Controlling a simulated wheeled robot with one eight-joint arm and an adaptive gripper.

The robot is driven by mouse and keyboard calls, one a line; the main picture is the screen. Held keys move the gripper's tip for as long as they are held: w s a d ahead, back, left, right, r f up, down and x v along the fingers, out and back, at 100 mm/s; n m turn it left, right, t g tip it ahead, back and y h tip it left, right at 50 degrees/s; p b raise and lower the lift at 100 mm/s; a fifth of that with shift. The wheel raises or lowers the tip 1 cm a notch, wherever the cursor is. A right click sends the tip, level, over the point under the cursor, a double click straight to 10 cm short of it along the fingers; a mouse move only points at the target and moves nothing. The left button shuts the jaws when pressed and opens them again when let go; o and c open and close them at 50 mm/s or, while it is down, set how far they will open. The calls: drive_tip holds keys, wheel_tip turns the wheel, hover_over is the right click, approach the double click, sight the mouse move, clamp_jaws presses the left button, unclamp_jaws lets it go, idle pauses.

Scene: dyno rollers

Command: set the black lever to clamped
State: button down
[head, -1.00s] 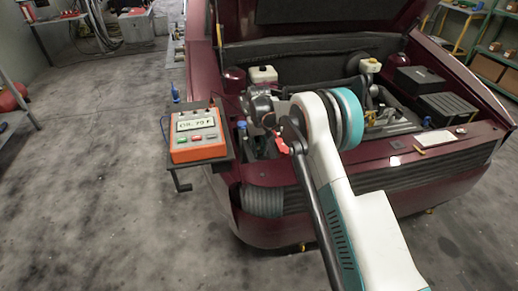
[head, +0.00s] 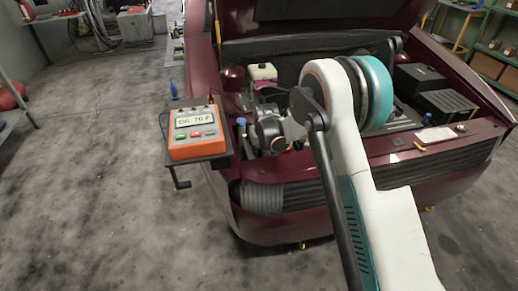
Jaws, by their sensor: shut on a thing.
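A black lever (head: 179,178) hangs under the dark tray (head: 222,160) at the front left of the car and looks like a crank handle. My arm reaches past it into the open engine bay, to its right. The grey end of my arm, with my gripper (head: 272,137), is over the front left of the bay, well apart from this lever. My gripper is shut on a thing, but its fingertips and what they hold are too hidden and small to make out.
An orange meter (head: 195,134) with a lit display stands on the tray. The dark red car (head: 300,222) has its hood up. A white-capped reservoir (head: 262,72) and black boxes (head: 442,105) are in the bay. The floor at left is clear.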

drive_tip(key=c, duration=1.5)
unclamp_jaws()
drive_tip(key=v, duration=1.2)
